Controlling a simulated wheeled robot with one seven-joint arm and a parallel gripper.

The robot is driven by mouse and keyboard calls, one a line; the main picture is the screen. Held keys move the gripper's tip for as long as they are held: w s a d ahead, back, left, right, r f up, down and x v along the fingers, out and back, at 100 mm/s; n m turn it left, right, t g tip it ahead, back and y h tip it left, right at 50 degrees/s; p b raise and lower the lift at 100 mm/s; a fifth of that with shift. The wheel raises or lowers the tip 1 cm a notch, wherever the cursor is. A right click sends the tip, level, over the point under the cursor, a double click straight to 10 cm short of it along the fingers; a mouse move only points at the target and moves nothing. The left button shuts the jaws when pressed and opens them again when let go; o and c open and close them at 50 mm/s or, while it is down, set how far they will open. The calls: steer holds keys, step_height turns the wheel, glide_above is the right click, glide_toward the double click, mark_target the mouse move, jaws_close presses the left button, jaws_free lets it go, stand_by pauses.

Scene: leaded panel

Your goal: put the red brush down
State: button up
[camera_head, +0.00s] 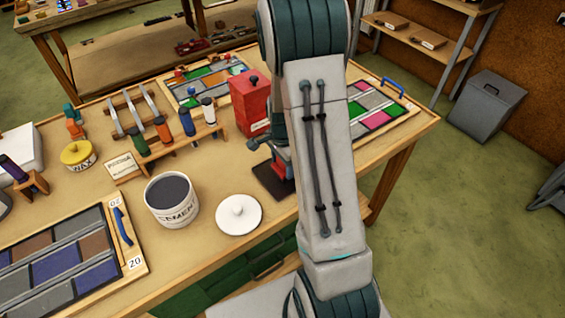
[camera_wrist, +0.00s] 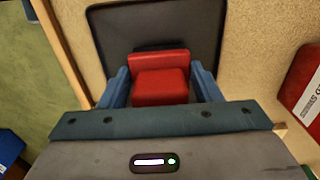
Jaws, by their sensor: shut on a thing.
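The red brush (camera_wrist: 160,86) is between the two blue fingers of my gripper (camera_wrist: 160,76) in the wrist view. The gripper is shut on it. A dark flat mat (camera_wrist: 115,25) lies beneath and beyond the brush; I cannot tell whether the brush touches it. In the head view the mat (camera_head: 268,186) shows at the bench's right part, beside my arm. My arm hides most of the gripper and brush there.
A red box (camera_head: 250,103) stands just behind the mat. A white lid (camera_head: 238,214) and a cement tub (camera_head: 171,199) stand to the left. A rack (camera_head: 180,145) holds several handled tools. A leaded panel (camera_head: 380,110) lies behind my arm. The bench edge is close.

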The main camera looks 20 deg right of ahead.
steer(key=shift+f, duration=0.2)
steer(key=o, duration=0.9)
steer(key=shift+r, duration=0.1)
step_height(320, 180, up, 12)
steer(key=shift+r+b, duration=0.1)
steer(key=shift+b, duration=0.35)
steer(key=shift+s+a+r+n+t, duration=0.6)
steer(key=shift+s+a+r+n, duration=1)
steer(key=shift+s+n, duration=1.25)
steer(key=shift+s+a+r+n+t, duration=0.6)
steer(key=shift+s+a+r+n, duration=1)
steer(key=shift+s+n, duration=1.25)
steer(key=shift+s+a+r+n+t, duration=0.6)
steer(key=shift+s+a+r+n, duration=1.15)
steer(key=shift+s, duration=1.6)
steer(key=shift+d+r+n, duration=0.1)
steer(key=shift+d+n, duration=0.3)
steer(key=shift+n, duration=0.05)
